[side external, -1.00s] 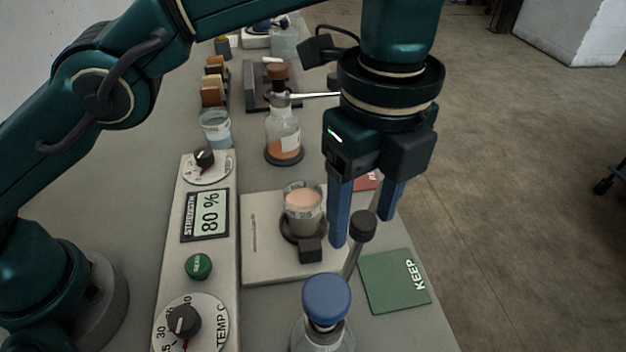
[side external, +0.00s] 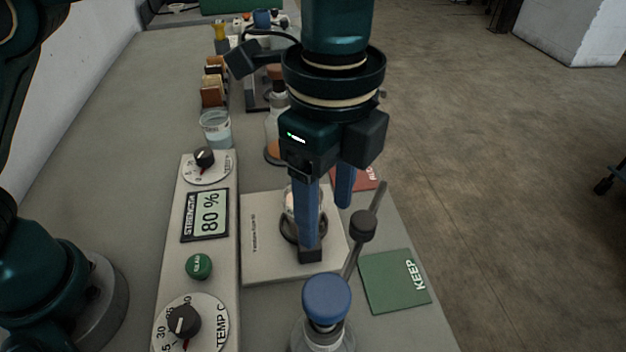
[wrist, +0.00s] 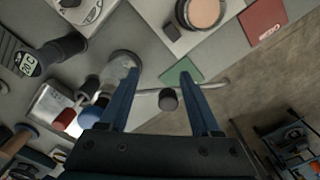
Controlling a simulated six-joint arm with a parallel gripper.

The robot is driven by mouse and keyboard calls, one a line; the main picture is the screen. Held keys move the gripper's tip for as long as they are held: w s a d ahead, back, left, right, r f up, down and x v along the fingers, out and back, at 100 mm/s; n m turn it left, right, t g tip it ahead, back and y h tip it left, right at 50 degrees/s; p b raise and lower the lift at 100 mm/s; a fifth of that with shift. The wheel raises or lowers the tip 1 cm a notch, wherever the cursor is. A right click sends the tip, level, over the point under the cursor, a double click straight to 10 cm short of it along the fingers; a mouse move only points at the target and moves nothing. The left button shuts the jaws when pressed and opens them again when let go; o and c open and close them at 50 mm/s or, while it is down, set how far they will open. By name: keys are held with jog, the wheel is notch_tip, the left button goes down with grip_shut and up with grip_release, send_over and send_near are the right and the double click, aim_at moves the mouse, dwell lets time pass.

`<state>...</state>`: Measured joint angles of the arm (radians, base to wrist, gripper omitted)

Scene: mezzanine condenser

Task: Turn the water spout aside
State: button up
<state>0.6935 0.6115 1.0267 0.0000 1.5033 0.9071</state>
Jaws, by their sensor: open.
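The water spout, a thin metal tube with a dark round knob (side external: 363,226), rises by the blue-capped flask (side external: 326,300) at the front right. In the wrist view the spout (wrist: 215,85) runs sideways to a bent end, and its knob (wrist: 168,99) appears between my fingers. My gripper (side external: 327,232) is open, pointing down, with nothing held. In the side view its blue fingers stand left of the knob, in front of the beaker (side external: 290,203), which they partly hide. I cannot tell whether a finger touches the spout.
A pale plate (side external: 262,262) lies under the beaker. A control panel (side external: 208,250) with dials, a green button and an 80 % display stands left. A green KEEP card (side external: 394,281) and a red card (side external: 368,180) lie right, near the table edge. An orange-filled flask (side external: 272,150) stands behind.

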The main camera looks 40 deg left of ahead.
jog(key=s+a+r+n+t, duration=0.2)
jog(key=a+r+n, duration=0.5)
jog(key=a+r, duration=0.5)
jog(key=s+a+f+n+t, duration=0.3)
jog(key=s+a+f+n, duration=0.3)
jog(key=a+f+n, duration=0.3)
jog(key=shift+s+n, duration=0.2)
jog(key=shift+n, duration=0.2)
dwell(0.7)
jog(key=shift+f, duration=0.1)
